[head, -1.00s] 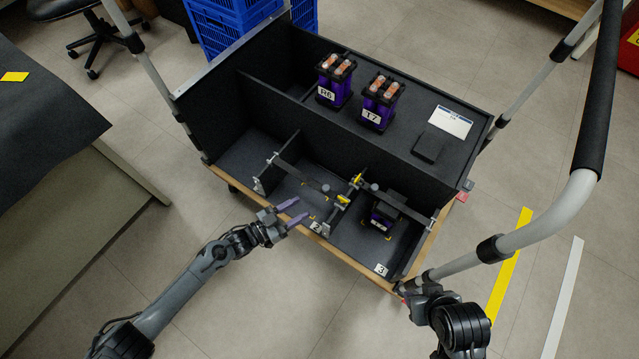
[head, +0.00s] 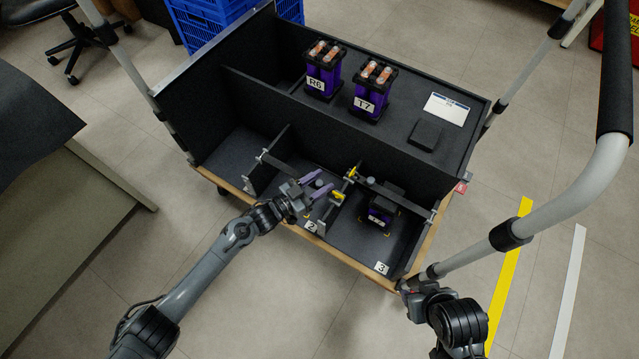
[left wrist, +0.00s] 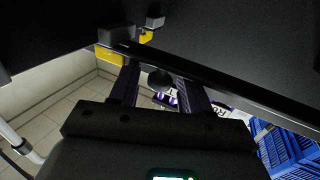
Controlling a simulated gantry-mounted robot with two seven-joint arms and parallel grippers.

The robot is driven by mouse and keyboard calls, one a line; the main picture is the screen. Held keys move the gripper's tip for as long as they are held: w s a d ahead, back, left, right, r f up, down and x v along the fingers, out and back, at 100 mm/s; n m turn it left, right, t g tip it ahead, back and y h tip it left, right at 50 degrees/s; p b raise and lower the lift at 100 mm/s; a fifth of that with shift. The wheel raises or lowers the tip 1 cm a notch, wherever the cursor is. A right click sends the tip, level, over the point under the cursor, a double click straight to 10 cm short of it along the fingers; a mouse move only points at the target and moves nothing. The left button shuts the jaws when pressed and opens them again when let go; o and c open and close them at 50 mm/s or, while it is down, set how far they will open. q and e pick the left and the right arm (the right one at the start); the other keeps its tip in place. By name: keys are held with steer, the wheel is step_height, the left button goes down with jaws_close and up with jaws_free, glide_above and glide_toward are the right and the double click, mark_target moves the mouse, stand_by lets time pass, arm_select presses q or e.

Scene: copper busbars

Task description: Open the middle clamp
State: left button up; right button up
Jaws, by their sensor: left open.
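The middle clamp's dark bar (head: 285,167) lies across compartment 2, with a round knob (head: 320,183) near its middle and a yellow latch piece (head: 338,197) at its right end. My left gripper (head: 318,191) is open, its purple fingers either side of the knob. In the left wrist view the knob (left wrist: 160,79) shows between the fingers, against the bar (left wrist: 225,88), with yellow parts (left wrist: 109,56) at the bar's end. Whether the fingers touch the knob is unclear. My right gripper (head: 407,288) is by the cart's front right corner; its fingers cannot be made out.
The right clamp (head: 398,197) crosses compartment 3 above a purple block (head: 380,214). Two purple units, R6 (head: 323,72) and T7 (head: 373,90), stand on the upper shelf with a black box (head: 425,134). Dividers and cart handle rails bound the space.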

arm_select(q)
steer(key=shift+d, duration=0.1)
jaws_close()
steer(key=shift+r, duration=0.1)
arm_select(e)
steer(key=shift+r, duration=0.1)
